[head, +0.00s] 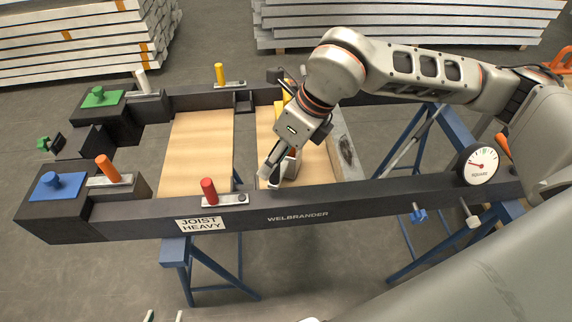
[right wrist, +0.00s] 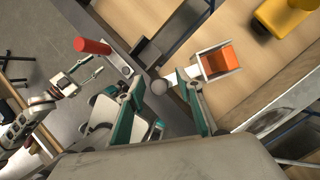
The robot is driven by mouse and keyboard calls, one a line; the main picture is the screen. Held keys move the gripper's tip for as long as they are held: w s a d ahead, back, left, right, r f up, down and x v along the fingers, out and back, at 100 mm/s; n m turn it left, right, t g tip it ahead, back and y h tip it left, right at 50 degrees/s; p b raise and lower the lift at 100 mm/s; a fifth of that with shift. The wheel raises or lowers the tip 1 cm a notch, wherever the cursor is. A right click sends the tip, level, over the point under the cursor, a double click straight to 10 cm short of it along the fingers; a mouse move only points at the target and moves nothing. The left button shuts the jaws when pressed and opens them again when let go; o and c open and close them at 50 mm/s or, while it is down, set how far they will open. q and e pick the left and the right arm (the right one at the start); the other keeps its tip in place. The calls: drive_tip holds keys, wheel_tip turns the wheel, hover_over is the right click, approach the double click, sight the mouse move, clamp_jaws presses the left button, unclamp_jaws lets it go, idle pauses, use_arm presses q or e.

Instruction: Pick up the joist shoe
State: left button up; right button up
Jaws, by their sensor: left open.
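The joist shoe (right wrist: 218,62), a small pale metal bracket with an orange inside, rests at the wooden board in the right wrist view. In the head view it is largely hidden by my right gripper (head: 276,172), which reaches down over the board. In the right wrist view the two teal fingers of my right gripper (right wrist: 163,108) stand apart, with the shoe just beyond their tips. I see no grip on it. Only the fingertips of my left gripper (head: 164,315) show, apart, at the bottom edge of the head view, away from the shoe.
A dark frame (head: 300,196) on blue trestles surrounds the wooden boards (head: 195,150). A red handle (head: 208,190) stands on its front beam, left of my right gripper. A yellow piece (right wrist: 282,14) lies behind the shoe. A round gauge (head: 481,165) sits at the right.

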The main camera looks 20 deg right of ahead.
clamp_jaws()
idle(0.3)
